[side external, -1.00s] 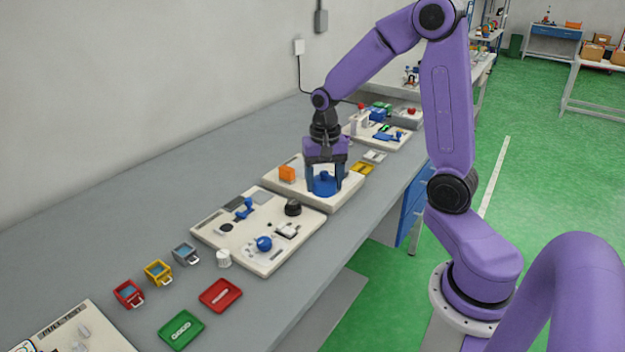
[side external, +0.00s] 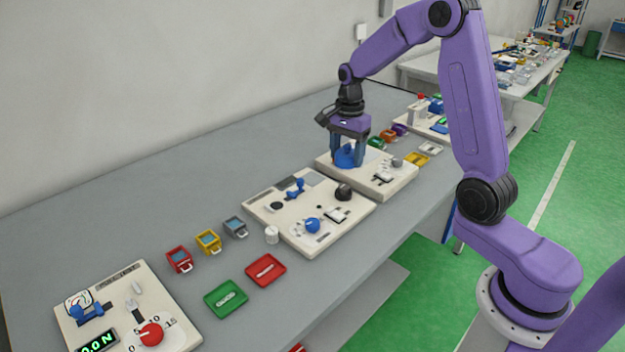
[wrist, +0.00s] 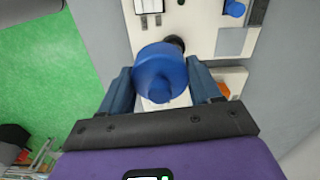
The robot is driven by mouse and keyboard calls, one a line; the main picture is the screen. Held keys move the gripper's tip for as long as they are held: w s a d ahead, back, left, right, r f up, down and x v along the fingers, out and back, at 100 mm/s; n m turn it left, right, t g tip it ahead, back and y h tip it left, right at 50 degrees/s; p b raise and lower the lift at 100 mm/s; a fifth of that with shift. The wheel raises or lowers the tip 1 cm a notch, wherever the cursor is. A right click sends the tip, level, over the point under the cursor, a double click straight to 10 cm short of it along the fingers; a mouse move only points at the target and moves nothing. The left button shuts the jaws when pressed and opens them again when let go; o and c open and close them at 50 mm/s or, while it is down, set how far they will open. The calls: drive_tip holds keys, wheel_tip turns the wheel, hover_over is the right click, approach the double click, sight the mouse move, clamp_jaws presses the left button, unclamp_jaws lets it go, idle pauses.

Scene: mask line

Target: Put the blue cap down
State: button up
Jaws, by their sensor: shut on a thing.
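The blue cap (side external: 346,157) is round with a smaller knob on top. My gripper (side external: 348,160) is shut on it, fingers pointing down, over the left part of the far pale board (side external: 408,183). In the wrist view the cap (wrist: 160,72) sits between the two fingers of my gripper (wrist: 160,76). I cannot tell whether the cap's underside touches the board. An orange block (wrist: 222,89) shows beside the right finger in the wrist view; it is hidden in the side view.
A grey knob (side external: 397,162) and a white switch (side external: 383,178) are on the board's right part. A nearer board (side external: 290,235) carries a black knob (side external: 343,192) and a blue knob (side external: 312,225). Red (side external: 265,270) and green (side external: 226,298) trays lie closer.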

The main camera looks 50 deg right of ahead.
drive_tip(key=shift+w+d+f+m, duration=0.1)
drive_tip(key=shift+w+f+m, duration=0.1)
drive_tip(key=shift+w+m, duration=0.5)
drive_tip(key=w+d+f, duration=0.2)
drive_tip(key=w+f, duration=0.2)
drive_tip(key=w, duration=0.5)
hover_over(312, 179)
wheel_tip(312, 179, down, 5)
drive_tip(key=shift+s+f, duration=0.1)
drive_tip(key=shift+f, duration=0.1)
drive_tip(key=shift+d+f, duration=0.1)
drive_tip(key=shift+f, duration=1.65)
drive_tip(key=shift+f, duration=0.15)
drive_tip(key=o, duration=1)
drive_tip(key=shift+o, duration=0.2)
